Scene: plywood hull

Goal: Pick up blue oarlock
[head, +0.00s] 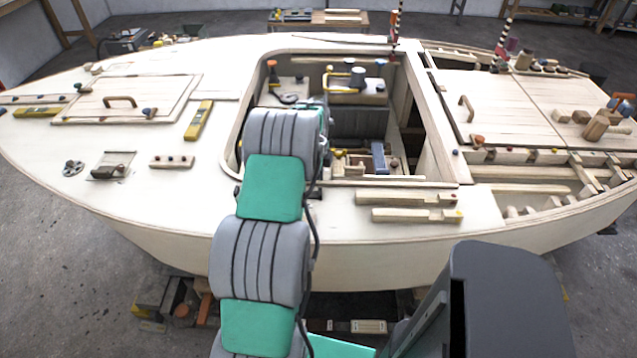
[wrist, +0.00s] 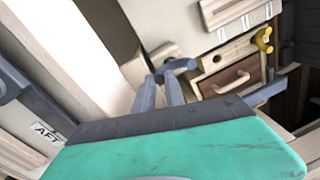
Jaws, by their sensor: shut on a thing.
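In the wrist view my gripper (wrist: 163,80) reaches forward from its teal and dark housing, with two narrow grey fingers close together. They are shut on the blue oarlock (wrist: 181,64), a small blue-grey piece whose curved end shows at the fingertips. Its lower part is hidden between the fingers. A pale wooden block lies right beside it, and I cannot tell whether they touch. In the head view my arm reaches over the near deck into the cockpit opening, and its own links hide the gripper and the oarlock.
A wooden drawer front (wrist: 224,82) with a handle and a yellow fitting (wrist: 264,40) are to the right in the wrist view. The cockpit rim (head: 437,125) surrounds my arm's end. Notched wooden bars (head: 412,216) lie on the near deck.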

